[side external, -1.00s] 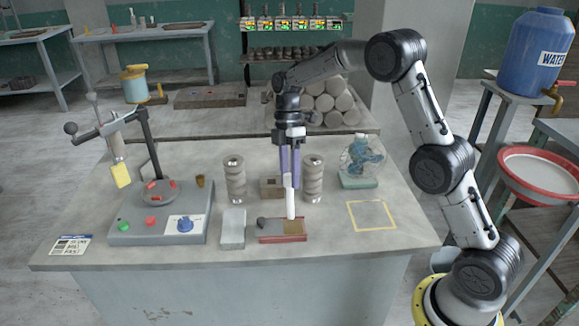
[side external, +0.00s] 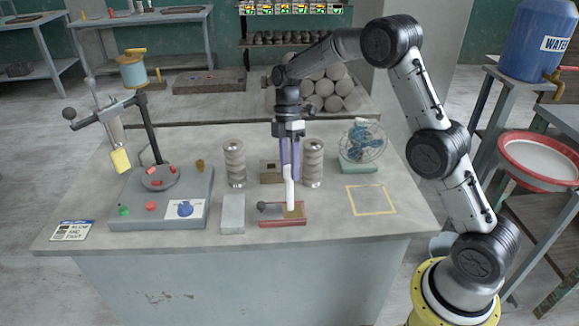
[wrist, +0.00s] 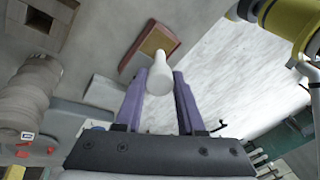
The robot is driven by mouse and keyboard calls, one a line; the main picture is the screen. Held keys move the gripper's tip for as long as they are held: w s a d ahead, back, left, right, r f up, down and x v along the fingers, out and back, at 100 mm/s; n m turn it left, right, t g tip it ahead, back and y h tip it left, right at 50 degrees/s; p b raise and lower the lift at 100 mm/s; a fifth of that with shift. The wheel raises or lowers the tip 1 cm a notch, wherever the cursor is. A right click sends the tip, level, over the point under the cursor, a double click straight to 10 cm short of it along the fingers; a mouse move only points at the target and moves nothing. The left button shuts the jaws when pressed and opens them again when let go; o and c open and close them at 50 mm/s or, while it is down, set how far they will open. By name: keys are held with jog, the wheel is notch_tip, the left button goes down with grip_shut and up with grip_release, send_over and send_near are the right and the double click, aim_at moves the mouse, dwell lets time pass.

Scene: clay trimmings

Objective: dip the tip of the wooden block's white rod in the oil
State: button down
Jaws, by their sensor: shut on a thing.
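My gripper (side external: 290,172) has purple fingers and is shut on a white rod (side external: 290,190) that points down, slightly tilted. The rod also shows between the fingers in the wrist view (wrist: 159,78). Its lower end overlaps the brown patch of a shallow red-edged tray (side external: 270,222) in the side view; I cannot tell if it touches. The tray also shows beyond the rod in the wrist view (wrist: 176,47). No oil can be made out for certain. A small brown wooden block (side external: 270,178) stands behind, between two ribbed grey columns.
The ribbed columns (side external: 235,165) (side external: 313,165) flank the arm closely. A grey slab (side external: 233,214) lies left of the tray. A caged blue fan (side external: 362,145) stands back right, and a yellow square outline (side external: 371,200) marks bare table. A grey apparatus (side external: 150,215) stands left.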

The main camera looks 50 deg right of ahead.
jog(key=shift+f, duration=0.7)
dwell(1.4)
jog(key=shift+r, duration=3.65)
jog(key=shift+r, duration=0.2)
jog(key=shift+s+r, duration=0.25)
jog(key=shift+r, duration=0.05)
jog(key=s+a+f+m+t, duration=0.2)
jog(key=f+m+t, duration=0.3)
jog(key=m, duration=1)
jog(key=shift+s+a+f+m+y, duration=0.3)
jog(key=shift+s+a, duration=0.1)
jog(key=shift+s, duration=0.35)
